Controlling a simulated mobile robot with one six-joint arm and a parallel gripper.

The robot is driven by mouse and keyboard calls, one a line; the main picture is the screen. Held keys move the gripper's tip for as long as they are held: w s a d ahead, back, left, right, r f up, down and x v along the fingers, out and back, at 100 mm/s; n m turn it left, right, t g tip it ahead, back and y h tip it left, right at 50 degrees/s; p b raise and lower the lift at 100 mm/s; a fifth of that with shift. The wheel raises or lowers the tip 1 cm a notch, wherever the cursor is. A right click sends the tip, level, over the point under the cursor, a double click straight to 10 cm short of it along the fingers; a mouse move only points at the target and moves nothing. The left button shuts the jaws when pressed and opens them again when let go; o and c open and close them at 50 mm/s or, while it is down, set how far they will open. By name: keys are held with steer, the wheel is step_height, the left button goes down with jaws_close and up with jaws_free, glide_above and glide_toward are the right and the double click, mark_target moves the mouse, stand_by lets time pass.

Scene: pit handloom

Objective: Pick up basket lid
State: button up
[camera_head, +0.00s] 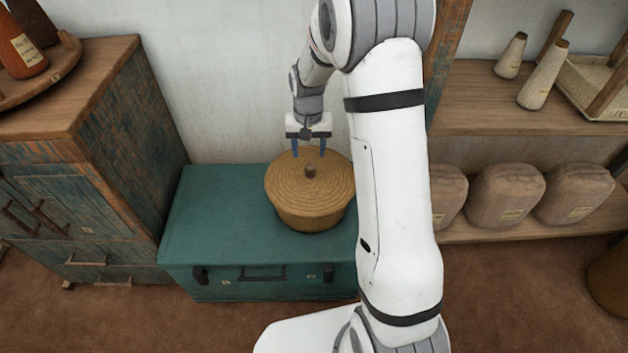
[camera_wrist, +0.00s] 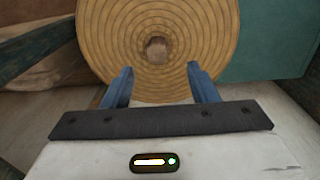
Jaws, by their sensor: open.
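The basket lid (camera_head: 290,182) is a round, tan, coiled lid with a small brown knob (camera_head: 310,171) at its centre. It sits on a woven basket (camera_head: 310,218) on the teal chest. My gripper (camera_head: 309,152) is open at the lid's far side, with its blue fingers pointing down. In the wrist view the lid (camera_wrist: 110,40) fills the upper middle, and the knob (camera_wrist: 156,50) lies beyond and between the fingertips of my gripper (camera_wrist: 160,75). Nothing is between the fingers. I cannot tell whether they touch the lid.
The teal chest (camera_head: 215,215) has free top space left of the basket. A worn wooden cabinet (camera_head: 130,130) stands at left. Shelves (camera_head: 475,115) at right hold cones (camera_head: 540,80) and wrapped bundles (camera_head: 505,195). A pale wall (camera_head: 220,70) is behind the chest.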

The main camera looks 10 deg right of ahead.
mark_target(311, 167)
step_height(311, 167, down, 8)
steer(key=shift+s+d+r+b, duration=0.15)
steer(key=shift+r+b, duration=0.05)
steer(key=shift+b, duration=0.6)
steer(key=shift+r, duration=0.15)
jaws_close()
